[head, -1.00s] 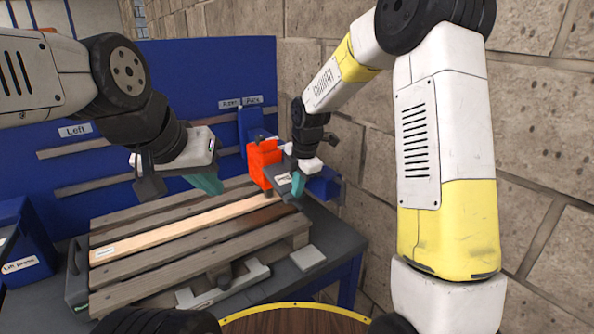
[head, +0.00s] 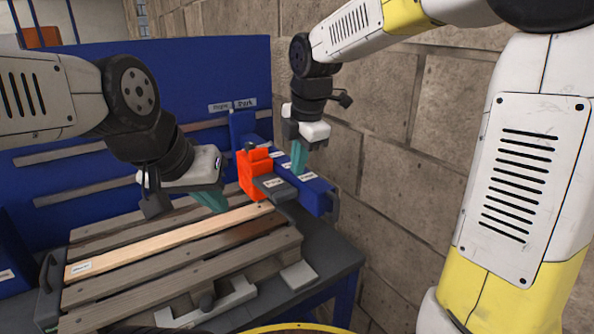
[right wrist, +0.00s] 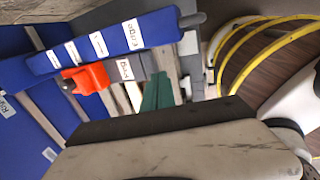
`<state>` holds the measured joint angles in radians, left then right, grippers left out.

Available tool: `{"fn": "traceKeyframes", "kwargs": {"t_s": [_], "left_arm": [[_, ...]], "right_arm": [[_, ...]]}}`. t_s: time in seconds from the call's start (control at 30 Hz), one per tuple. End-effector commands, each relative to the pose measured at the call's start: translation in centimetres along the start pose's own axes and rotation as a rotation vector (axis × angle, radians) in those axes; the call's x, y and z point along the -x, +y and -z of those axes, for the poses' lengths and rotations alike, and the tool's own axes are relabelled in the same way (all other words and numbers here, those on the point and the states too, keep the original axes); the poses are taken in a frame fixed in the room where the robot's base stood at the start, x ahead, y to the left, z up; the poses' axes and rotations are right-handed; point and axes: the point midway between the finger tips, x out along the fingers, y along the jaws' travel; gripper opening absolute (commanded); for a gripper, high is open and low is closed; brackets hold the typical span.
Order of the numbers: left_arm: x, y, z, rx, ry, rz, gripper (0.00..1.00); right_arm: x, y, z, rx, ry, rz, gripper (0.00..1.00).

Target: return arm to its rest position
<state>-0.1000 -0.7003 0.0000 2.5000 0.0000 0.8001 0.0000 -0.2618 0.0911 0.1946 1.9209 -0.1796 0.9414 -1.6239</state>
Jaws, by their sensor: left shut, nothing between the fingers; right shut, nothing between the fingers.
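My right gripper (head: 299,158) is shut and empty, pointing down above the blue labelled rail at the right end of the pallet. In the right wrist view its teal fingers (right wrist: 157,92) are together with nothing between them. An orange block-shaped tool (head: 252,175) stands at the pallet's far right corner, left of my right gripper. It also shows in the right wrist view (right wrist: 88,77).
A blue labelled rail (head: 318,192) runs along the right side, near the stone wall (head: 420,140). A blue back panel (head: 120,90) stands behind the pallet. A pale lighter slat (head: 170,240) lies on the pallet. A yellow-edged round surface (head: 290,329) is at the front.

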Motion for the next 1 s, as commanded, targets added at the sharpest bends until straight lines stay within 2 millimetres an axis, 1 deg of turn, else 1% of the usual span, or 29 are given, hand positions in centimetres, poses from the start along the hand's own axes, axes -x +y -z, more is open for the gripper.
{"fn": "traceKeyframes", "kwargs": {"t_s": [0.33, 0.37, 0.47, 0.57, 0.6, 0.67, 0.7, 0.77, 0.8, 0.9, 1.0], "left_arm": [[0.0, 0.0, 0.0, 0.0, 0.0, 0.0, 0.0], [0.0, 0.0, 0.0, 0.0, 0.0, 0.0, 0.0], [0.0, 0.0, 0.0, 0.0, 0.0, 0.0, 0.0], [0.0, 0.0, 0.0, 0.0, 0.0, 0.0, 0.0], [0.0, 0.0, 0.0, 0.0, 0.0, 0.0, 0.0], [0.0, 0.0, 0.0, 0.0, 0.0, 0.0, 0.0], [0.0, 0.0, 0.0, 0.0, 0.0, 0.0, 0.0], [0.0, 0.0, 0.0, 0.0, 0.0, 0.0, 0.0], [0.0, 0.0, 0.0, 0.0, 0.0, 0.0, 0.0], [0.0, 0.0, 0.0, 0.0, 0.0, 0.0, 0.0], [0.0, 0.0, 0.0, 0.0, 0.0, 0.0, 0.0]], "right_arm": [[0.2, -0.1, -0.1, -0.015, -0.001, -0.002, 0.0], [0.4, -0.3, -0.2, -0.034, -0.002, -0.006, 0.0], [1.6, -2.0, -1.0, -0.185, -0.01, -0.028, 0.0], [3.6, -5.1, -2.1, -0.471, -0.014, -0.073, 0.0], [4.5, -6.7, -2.6, -0.614, -0.011, -0.097, 0.0], [5.5, -9.2, -3.0, -0.84, 0.002, -0.132, 0.0], [6.1, -10.8, -3.3, -0.992, 0.015, -0.157, 0.0], [6.7, -13.2, -3.5, -1.211, 0.043, -0.19, 0.0], [7.0, -14.7, -3.5, -1.351, 0.065, -0.211, 0.0], [7.4, -17.7, -3.4, -1.654, 0.128, -0.253, 0.0], [7.4, -19.8, -3.1, -1.875, 0.187, -0.28, 0.0]]}}
